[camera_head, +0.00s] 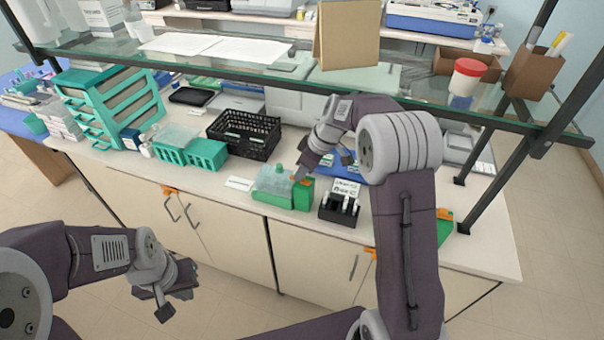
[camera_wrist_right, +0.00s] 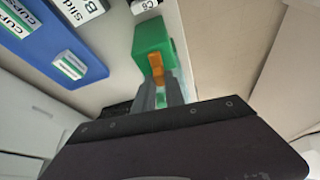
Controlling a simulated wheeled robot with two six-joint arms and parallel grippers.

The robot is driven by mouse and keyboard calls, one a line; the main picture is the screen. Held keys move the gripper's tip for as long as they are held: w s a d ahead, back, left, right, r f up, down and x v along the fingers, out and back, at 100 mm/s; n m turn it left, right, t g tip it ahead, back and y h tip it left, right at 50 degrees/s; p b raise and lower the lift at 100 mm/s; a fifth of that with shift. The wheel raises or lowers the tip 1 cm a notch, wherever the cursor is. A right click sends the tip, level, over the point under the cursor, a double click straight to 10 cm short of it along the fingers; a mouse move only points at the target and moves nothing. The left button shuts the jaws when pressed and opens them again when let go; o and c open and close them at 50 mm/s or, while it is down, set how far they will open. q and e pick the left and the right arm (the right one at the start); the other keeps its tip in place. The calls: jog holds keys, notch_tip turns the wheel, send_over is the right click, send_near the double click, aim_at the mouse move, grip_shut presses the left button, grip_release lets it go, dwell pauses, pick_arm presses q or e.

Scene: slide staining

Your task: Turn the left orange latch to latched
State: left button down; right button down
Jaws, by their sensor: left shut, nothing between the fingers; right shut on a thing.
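The left orange latch (camera_wrist_right: 156,68) stands on a green block (camera_wrist_right: 153,38) in the right wrist view. The block also shows in the head view (camera_head: 303,197) near the counter's front edge. My right gripper (camera_wrist_right: 162,88) is shut on the orange latch, its fingertips covering part of it. In the head view my right gripper (camera_head: 300,174) comes down to the block from behind. Another green block with an orange top (camera_head: 444,214) is partly hidden behind my right arm. My left gripper (camera_head: 163,308) is shut and empty, hanging low in front of the cabinets.
A clear container with green (camera_head: 270,186) stands just left of the block. A black slide holder (camera_head: 340,207) stands to its right. A black basket (camera_head: 243,134) and teal boxes (camera_head: 205,154) are further left. A glass shelf (camera_head: 230,70) crosses above the counter.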

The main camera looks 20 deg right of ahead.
dwell(0.4)
jog(key=c, duration=1.4)
grip_release()
jog(key=v, duration=0.9)
jog(key=s+f+m+g+h, duration=0.1)
jog(key=s+f+m, duration=0.4)
jog(key=s, duration=0.6)
jog(key=s+f+m+h, duration=0.2)
jog(key=s+f+m, duration=0.3)
jog(key=s+f, duration=0.3)
jog(key=s, duration=0.3)
jog(key=shift+a+f+g, duration=0.35)
jog(key=shift+g, duration=0.05)
